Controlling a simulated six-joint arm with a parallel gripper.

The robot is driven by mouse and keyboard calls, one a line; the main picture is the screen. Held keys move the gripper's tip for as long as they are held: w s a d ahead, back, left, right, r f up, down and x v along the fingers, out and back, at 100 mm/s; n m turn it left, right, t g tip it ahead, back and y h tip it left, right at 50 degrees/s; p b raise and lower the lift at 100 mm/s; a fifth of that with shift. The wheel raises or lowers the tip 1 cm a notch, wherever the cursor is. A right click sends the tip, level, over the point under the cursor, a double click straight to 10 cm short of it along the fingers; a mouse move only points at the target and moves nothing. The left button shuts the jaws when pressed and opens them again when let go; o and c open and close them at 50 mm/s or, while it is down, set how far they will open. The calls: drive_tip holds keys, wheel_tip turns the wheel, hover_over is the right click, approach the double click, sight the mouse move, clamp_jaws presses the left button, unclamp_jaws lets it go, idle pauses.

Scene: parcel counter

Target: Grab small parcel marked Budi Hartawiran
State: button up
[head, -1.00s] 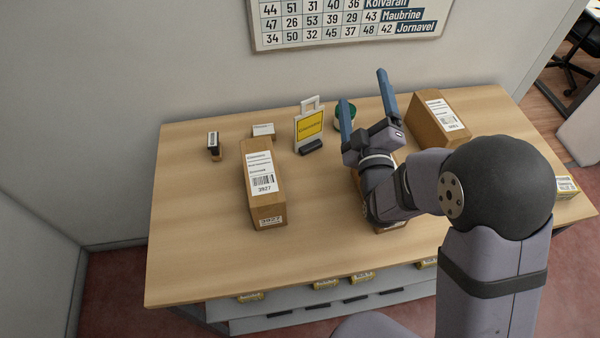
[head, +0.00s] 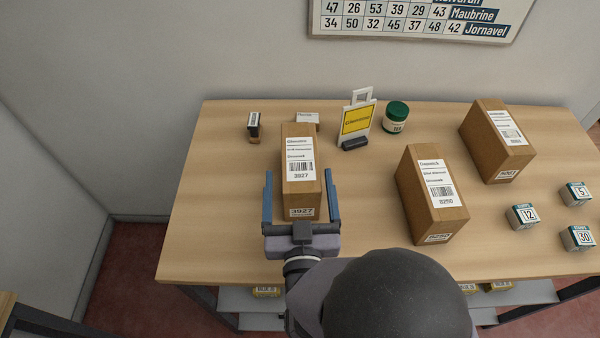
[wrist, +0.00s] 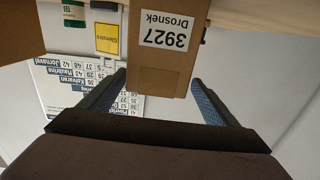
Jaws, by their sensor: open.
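A brown parcel (head: 301,200) labelled 3927 stands on the left half of the counter; its name line is too small to read surely. In the wrist view this parcel (wrist: 165,70) shows 3927 and Drosnek, upside down. My gripper (head: 302,172) is open, with one blue finger on each side of the parcel's near end in the head view. I cannot tell whether the fingertips reach past its near face. A second parcel (head: 420,208), labelled 0250, stands to the right. A third parcel (head: 483,140) stands at the back right; its name is not readable.
A yellow sign (head: 358,118) and a green-lidded jar (head: 397,118) stand behind. A small dark item (head: 254,127) and a small white-topped box (head: 307,118) lie at the back left. Little boxes marked 12 (head: 522,217), 5 (head: 575,194) and 30 (head: 577,238) sit at the right.

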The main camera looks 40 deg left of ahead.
sight(300, 154)
drive_tip(key=shift+p+x, duration=0.65)
drive_tip(key=shift+x, duration=0.8)
drive_tip(key=shift+p+x, duration=0.85)
drive_tip(key=shift+x, duration=1.4)
drive_tip(key=shift+w+d+f, duration=0.15)
drive_tip(key=shift+w, duration=0.05)
drive_tip(key=c, duration=2)
clamp_jaws()
drive_tip(key=shift+r, duration=0.2)
drive_tip(key=shift+r+b, duration=0.45)
drive_tip(key=shift+r, duration=4.45)
